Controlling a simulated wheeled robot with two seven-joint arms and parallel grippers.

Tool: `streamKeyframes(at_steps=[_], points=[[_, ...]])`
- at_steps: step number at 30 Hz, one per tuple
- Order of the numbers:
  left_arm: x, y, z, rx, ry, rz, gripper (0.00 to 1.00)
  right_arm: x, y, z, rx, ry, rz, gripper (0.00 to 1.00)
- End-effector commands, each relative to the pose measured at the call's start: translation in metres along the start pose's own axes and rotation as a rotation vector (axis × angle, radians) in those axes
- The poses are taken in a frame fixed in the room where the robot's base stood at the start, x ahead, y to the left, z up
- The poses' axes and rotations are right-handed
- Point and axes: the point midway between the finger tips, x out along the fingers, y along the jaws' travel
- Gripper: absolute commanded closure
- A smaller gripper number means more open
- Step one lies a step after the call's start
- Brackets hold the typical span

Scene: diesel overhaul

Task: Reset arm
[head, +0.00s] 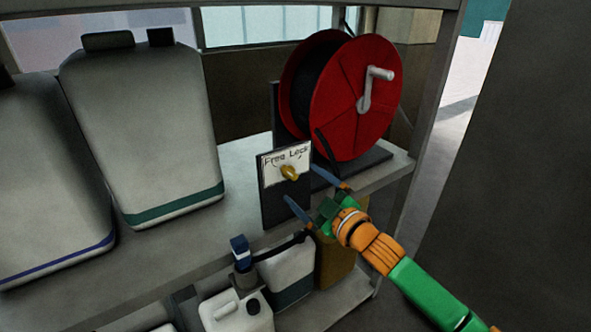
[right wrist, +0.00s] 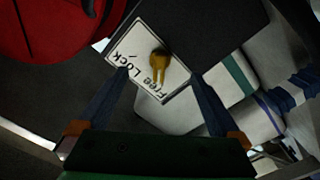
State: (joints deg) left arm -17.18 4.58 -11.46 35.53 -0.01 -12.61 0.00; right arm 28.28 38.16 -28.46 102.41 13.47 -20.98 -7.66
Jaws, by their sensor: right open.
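My right gripper (head: 314,188) is open, its two blue fingers apart in front of a dark panel (head: 272,207). The panel carries a white "Free Lock" label (head: 271,166) and a yellow knob (head: 289,172). In the right wrist view the knob (right wrist: 159,66) lies ahead, between and beyond the open fingertips (right wrist: 158,75), with the label (right wrist: 128,52) around it. I cannot tell whether a finger touches the panel. My right arm comes in from the lower right. My left gripper is not in view.
A red reel (head: 347,130) with a grey crank handle (head: 366,92) stands behind the panel on the shelf (head: 236,198). Large jugs (head: 140,120) stand at the left. Smaller containers (head: 236,314) sit on the lower shelf. A dark surface (head: 520,190) fills the right side.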

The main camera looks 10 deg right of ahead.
Motion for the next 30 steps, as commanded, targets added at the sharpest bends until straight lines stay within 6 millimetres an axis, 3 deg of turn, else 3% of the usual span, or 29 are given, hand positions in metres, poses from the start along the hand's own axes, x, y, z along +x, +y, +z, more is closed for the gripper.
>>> streamKeyframes(at_steps=[5, 13, 15, 17, 19, 21, 23, 24, 27, 29, 30], points=[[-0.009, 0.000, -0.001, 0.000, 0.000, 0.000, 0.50, -0.026, 0.000, -0.001, 0.000, -0.001, -0.002, 0.00], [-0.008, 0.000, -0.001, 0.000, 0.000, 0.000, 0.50, -0.028, 0.000, 0.001, 0.001, -0.002, 0.000, 0.00], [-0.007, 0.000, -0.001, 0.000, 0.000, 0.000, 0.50, -0.027, -0.005, 0.015, 0.021, -0.033, -0.002, 0.00], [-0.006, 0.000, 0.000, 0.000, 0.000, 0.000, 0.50, -0.027, -0.017, 0.048, 0.063, -0.105, -0.006, 0.00], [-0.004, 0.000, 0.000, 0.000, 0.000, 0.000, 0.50, -0.034, -0.043, 0.106, 0.139, -0.238, -0.016, 0.00], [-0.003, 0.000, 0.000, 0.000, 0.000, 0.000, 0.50, -0.054, -0.081, 0.170, 0.218, -0.393, -0.037, 0.00], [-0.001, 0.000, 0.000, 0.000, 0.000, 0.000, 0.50, -0.079, -0.118, 0.218, 0.280, -0.522, -0.060, 0.00], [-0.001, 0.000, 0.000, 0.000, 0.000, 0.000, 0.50, -0.100, -0.144, 0.246, 0.320, -0.606, -0.077, 0.00], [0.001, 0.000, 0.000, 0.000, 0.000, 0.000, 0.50, -0.162, -0.212, 0.302, 0.407, -0.813, -0.132, 0.00], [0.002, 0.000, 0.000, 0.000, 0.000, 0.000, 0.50, -0.206, -0.253, 0.325, 0.456, -0.932, -0.170, 0.00], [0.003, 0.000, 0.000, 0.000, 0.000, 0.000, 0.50, -0.237, -0.281, 0.336, 0.487, -1.011, -0.198, 0.00]])
